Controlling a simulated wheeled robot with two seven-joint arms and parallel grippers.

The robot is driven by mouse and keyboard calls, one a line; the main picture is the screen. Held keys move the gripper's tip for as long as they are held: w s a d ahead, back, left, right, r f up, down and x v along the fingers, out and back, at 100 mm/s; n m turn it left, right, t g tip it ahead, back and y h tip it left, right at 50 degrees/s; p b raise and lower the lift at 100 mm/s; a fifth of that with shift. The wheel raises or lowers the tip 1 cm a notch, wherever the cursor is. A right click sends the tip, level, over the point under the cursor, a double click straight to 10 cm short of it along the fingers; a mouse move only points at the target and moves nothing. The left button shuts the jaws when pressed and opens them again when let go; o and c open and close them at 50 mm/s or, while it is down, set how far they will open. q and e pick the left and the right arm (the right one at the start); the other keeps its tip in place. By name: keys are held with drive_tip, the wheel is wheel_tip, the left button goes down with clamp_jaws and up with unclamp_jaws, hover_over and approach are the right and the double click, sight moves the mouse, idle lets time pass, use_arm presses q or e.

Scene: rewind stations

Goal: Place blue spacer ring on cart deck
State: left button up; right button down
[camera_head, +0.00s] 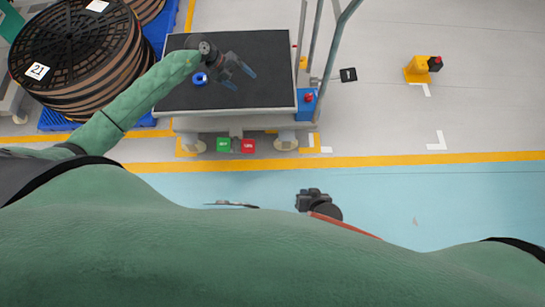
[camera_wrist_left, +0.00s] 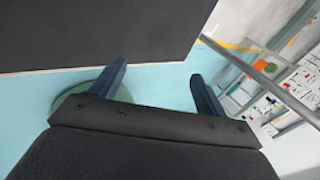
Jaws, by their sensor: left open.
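The blue spacer ring (camera_head: 200,79) lies on the black cart deck (camera_head: 270,47), near its left part, in the head view. My left gripper (camera_head: 240,77) is over the deck, to the right of the ring, with its blue fingers apart and nothing between them. The ring is apart from the fingers. In the left wrist view the fingers (camera_wrist_left: 160,72) are spread, with the dark deck (camera_wrist_left: 90,30) at the upper left. The ring does not show there. My right gripper is not in view.
Large dark reels (camera_head: 75,50) stand on a blue pallet at the left. Grey posts (camera_head: 335,50) rise at the deck's right end, beside a blue box with a red button (camera_head: 308,100). A yellow-and-black device (camera_head: 418,68) stands on the floor at right.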

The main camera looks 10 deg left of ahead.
use_arm(q)
drive_tip(key=s+d+r+n+t+h, duration=0.25)
drive_tip(key=d+n+t, duration=0.25)
drive_tip(key=d, duration=0.3)
drive_tip(key=s+d+r+n+t+h, duration=0.2)
drive_tip(key=s+d+n+t+h, duration=0.25)
drive_tip(key=d, duration=0.35)
drive_tip(key=s+a+f+n+t+y, duration=0.1)
drive_tip(key=s+f+n+t+y, duration=0.1)
drive_tip(key=s+f+n+y, duration=1.15)
drive_tip(key=s+d+f+n+g+h, duration=0.1)
drive_tip(key=s+d+f+n+g, duration=0.1)
drive_tip(key=s, duration=0.4)
drive_tip(key=s+d+f+n+g+h, duration=0.2)
drive_tip(key=s+f+n+g, duration=0.1)
drive_tip(key=s, duration=0.3)
drive_tip(key=shift+s+d+f+n+g, duration=0.2)
drive_tip(key=shift+s+n+g, duration=0.2)
drive_tip(key=shift+n+g, duration=0.4)
